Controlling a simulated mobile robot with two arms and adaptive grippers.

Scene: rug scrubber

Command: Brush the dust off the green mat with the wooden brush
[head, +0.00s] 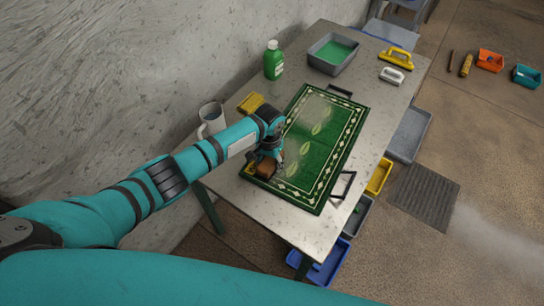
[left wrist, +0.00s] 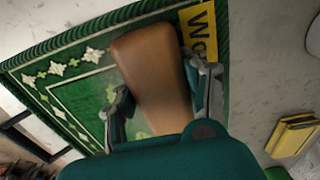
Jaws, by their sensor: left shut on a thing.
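The green mat (head: 325,140), with a cream patterned border, lies flat on the table; a pale dusty haze shows over parts of it. In the left wrist view the mat (left wrist: 92,82) fills the left side. The wooden brush (head: 265,168) is at the mat's near left corner. My left gripper (head: 268,158) is shut on the brush, with a finger on each side of its brown wooden body (left wrist: 152,75) in the left wrist view. The brush's bristles are hidden, so I cannot tell whether they touch the mat. My right gripper is not in view.
Black handles flank the mat; bins stand below.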

